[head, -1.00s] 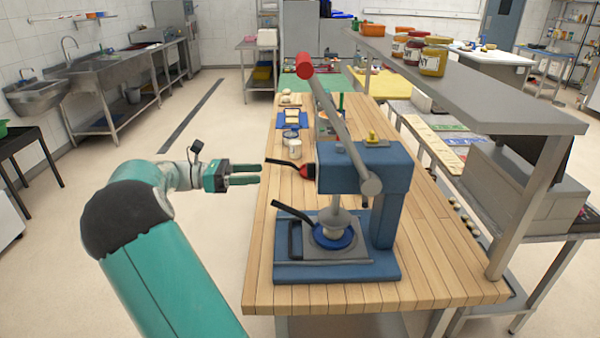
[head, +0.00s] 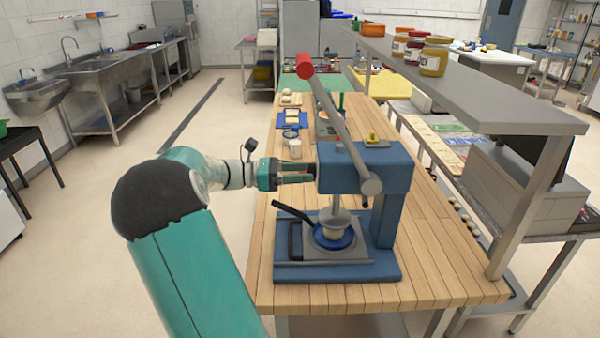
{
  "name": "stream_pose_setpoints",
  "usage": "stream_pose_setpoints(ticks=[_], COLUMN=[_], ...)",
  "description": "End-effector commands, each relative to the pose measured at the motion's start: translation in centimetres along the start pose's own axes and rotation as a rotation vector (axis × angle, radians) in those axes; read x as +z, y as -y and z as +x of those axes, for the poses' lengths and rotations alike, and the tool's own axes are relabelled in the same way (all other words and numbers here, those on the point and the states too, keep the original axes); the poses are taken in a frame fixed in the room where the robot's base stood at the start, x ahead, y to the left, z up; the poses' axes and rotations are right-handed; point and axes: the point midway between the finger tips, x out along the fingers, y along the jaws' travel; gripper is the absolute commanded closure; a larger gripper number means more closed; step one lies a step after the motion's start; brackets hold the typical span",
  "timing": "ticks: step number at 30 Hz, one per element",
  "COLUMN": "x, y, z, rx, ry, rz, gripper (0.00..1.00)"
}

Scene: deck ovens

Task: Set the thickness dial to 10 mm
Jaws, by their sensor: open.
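A blue press (head: 388,225) with a long grey lever (head: 340,118) ending in a red knob (head: 305,66) stands on the wooden bench. In the earlier head view, a red piece with a black handle sticks out from the left side of the press head; it is the likely thickness dial. My gripper (head: 298,171) now covers most of it. The gripper is open, with its fingertips close against the left side of the head; I cannot tell whether they touch. No scale or number is readable. A yellow knob (head: 372,138) sits on top of the head.
A black handle (head: 293,213) points left from the press's lower plate. A steel shelf (head: 480,105) with jars runs along the right.

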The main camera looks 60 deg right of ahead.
Motion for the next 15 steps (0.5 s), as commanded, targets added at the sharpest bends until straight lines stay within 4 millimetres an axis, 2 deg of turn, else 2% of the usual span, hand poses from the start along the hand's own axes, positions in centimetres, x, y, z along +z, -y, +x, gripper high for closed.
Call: stream_pose_setpoints(ticks=[2, 8, 15], x=[0.0, 0.0, 0.0], y=[0.0, 0.0, 0.0], z=[-0.01, -0.02, -0.04], rx=[0.0, 0.0, 0.0], ry=[0.0, 0.0, 0.0], rz=[0.0, 0.0, 0.01], gripper=[0.47, 0.86, 0.88])
